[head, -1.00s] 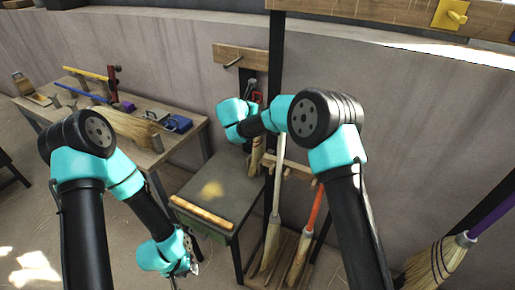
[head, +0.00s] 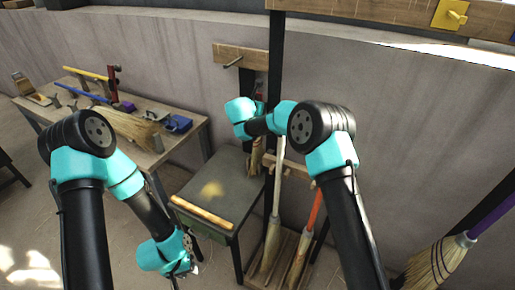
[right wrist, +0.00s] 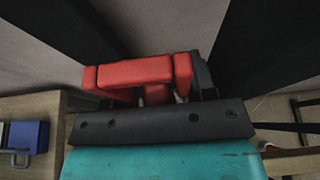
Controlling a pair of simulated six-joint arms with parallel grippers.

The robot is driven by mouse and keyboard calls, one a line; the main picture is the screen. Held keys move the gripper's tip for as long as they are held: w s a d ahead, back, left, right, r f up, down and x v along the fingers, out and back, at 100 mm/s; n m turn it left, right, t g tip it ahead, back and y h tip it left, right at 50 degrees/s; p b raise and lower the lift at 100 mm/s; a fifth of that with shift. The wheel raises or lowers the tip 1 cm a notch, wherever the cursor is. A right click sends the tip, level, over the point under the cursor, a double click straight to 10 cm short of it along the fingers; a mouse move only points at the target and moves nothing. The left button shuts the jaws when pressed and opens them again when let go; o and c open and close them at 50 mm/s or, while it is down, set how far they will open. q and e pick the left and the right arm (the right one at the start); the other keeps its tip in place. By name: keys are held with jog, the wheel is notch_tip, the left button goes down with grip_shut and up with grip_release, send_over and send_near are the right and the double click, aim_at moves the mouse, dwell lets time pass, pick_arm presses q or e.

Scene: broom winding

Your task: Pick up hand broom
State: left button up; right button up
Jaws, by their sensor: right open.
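A small straw hand broom (head: 256,156) hangs upright by the dark post at the wall, behind my right forearm; its upper part is hidden. My right gripper (right wrist: 150,75) shows red in the right wrist view, open, with no broom visible at it. In the head view it is mostly hidden behind my teal wrist, above the hanging broom's straw.
A bench (head: 150,158) at left holds another straw broom (head: 126,124), tools and a blue clamp (head: 177,124). The dark table (head: 216,187) carries a wooden strip (head: 201,213). Long brooms (head: 273,240) stand in a rack. A purple-handled broom (head: 440,258) is at right.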

dwell(0.3)
jog(key=c, duration=0.5)
jog(key=shift+r, duration=0.1)
jog(key=shift+s+a+r, duration=0.15)
jog(key=shift+s+r, duration=0.05)
jog(key=shift+r, duration=0.3)
notch_tip(320, 180, up, 6)
jog(key=shift+r, duration=0.1)
jog(key=s+a, duration=0.3)
jog(key=s, duration=0.2)
jog(key=s+a, duration=0.3)
jog(key=s, duration=0.3)
jog(key=s+a, duration=0.3)
jog(key=s, duration=0.3)
jog(key=shift+a, duration=0.25)
